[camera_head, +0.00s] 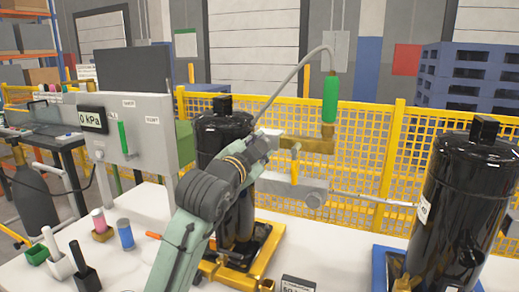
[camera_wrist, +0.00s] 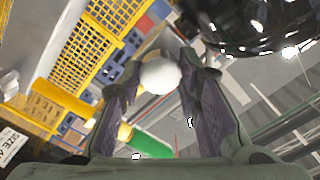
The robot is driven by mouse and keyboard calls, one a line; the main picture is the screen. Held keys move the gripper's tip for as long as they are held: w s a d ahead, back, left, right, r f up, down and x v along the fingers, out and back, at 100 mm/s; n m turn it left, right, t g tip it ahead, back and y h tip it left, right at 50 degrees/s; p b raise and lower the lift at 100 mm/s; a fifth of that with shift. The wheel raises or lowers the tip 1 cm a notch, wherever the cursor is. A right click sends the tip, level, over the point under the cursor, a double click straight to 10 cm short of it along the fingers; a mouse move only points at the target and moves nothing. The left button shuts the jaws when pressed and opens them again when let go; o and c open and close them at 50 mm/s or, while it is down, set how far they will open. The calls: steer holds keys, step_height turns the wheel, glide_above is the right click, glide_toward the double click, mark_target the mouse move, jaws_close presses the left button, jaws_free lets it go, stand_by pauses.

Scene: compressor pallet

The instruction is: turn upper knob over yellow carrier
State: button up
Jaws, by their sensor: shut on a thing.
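A pale, rounded knob (camera_wrist: 160,77) sits between the two fingertips of my gripper (camera_wrist: 159,70) in the wrist view, and the fingers are shut on it. In the head view my arm's wrist reaches the right side of the black compressor (camera_head: 208,132), and I cannot make out the fingertips or the knob there. That compressor stands upright on the yellow carrier (camera_head: 262,254). The compressor at the top right of the wrist view (camera_wrist: 265,22) is dark and shiny. I cannot tell from the picture how far the knob is turned.
A brass fitting (camera_head: 313,145) with a green hose end (camera_head: 330,99) is right of my wrist, above a grey block (camera_head: 290,186). A gauge panel (camera_head: 150,130) stands left. Another black compressor (camera_head: 460,210) stands right on a blue carrier (camera_head: 379,268). Yellow fencing (camera_head: 365,150) runs behind.

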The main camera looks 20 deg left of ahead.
steer(key=shift+n, duration=0.4)
steer(key=o, duration=1.1)
steer(key=shift+o, duration=0.2)
steer(key=s, duration=1.2)
steer(key=shift+a, duration=0.2)
